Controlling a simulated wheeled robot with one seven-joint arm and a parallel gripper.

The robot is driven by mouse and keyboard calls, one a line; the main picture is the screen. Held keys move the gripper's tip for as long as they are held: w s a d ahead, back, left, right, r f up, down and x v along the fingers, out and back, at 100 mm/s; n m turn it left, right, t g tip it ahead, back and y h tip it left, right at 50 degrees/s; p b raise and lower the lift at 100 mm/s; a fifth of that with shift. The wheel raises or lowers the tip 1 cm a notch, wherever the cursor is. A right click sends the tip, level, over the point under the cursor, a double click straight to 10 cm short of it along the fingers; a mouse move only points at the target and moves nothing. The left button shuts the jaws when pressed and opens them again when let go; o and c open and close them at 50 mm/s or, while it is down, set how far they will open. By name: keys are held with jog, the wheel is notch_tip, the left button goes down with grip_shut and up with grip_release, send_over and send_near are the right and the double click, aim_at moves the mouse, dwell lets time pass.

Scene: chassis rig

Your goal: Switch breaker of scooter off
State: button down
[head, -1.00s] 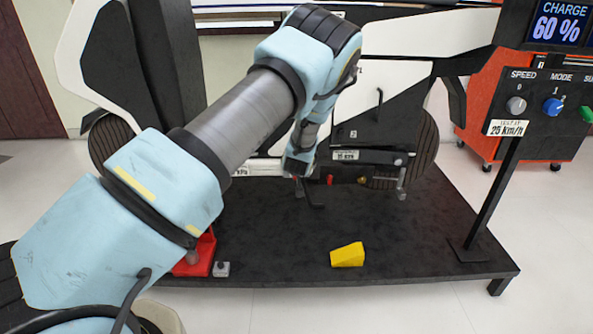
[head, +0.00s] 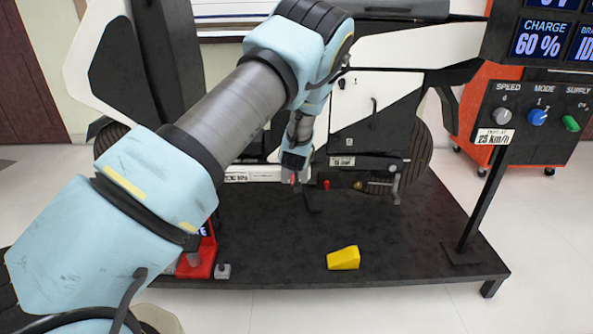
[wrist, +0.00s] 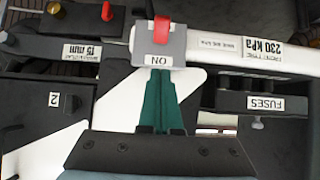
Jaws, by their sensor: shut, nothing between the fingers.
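The breaker (wrist: 157,53) is a grey block marked ON with a red lever (wrist: 161,28), seen upside down at the top centre of the wrist view. My gripper (wrist: 163,72) is shut and empty, its green fingers side by side. The fingertips are at the edge of the breaker by the ON label, on the side away from the red lever; I cannot tell whether they touch. In the head view my gripper (head: 295,163) is in front of the scooter's lower frame and partly covers the breaker; a bit of red shows just below it.
A white bar labelled 230 kPa (wrist: 255,43) and a FUSES block (wrist: 262,103) lie beside the breaker. Another small red part (head: 326,184) is to its right in the head view. A yellow wedge (head: 343,258) lies on the black platform (head: 400,262). A control panel (head: 530,110) stands at right.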

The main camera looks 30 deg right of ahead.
jog(key=s+a+r, duration=0.2)
jog(key=s+a, duration=0.1)
jog(key=s, duration=0.5)
jog(key=shift+a+r+p, duration=0.35)
jog(key=shift+r, duration=0.05)
jog(key=a+r+n+g+y, duration=0.15)
jog(key=a+r, duration=0.25)
jog(key=a, duration=0.7)
jog(key=a+r+n+g+y, duration=0.1)
jog(key=a+r+n+g, duration=0.15)
jog(key=a, duration=0.75)
jog(key=s+a+r+g+y, duration=0.1)
jog(key=s+a+r, duration=0.2)
jog(key=s+a, duration=0.25)
jog(key=s+a+r+g, duration=0.2)
jog(key=s+a+r, duration=0.1)
jog(key=s+a, duration=0.3)
jog(key=s+a+r+g+y, duration=0.1)
jog(key=s+a+r, duration=0.2)
jog(key=s+a, duration=0.35)
notch_tip(320, 180, up, 22)
jog(key=w+p, duration=0.2)
jog(key=p, duration=2.1)
jog(key=shift+a+r+p, duration=0.25)
jog(key=shift+a+p, duration=0.05)
jog(key=shift+a, duration=0.1)
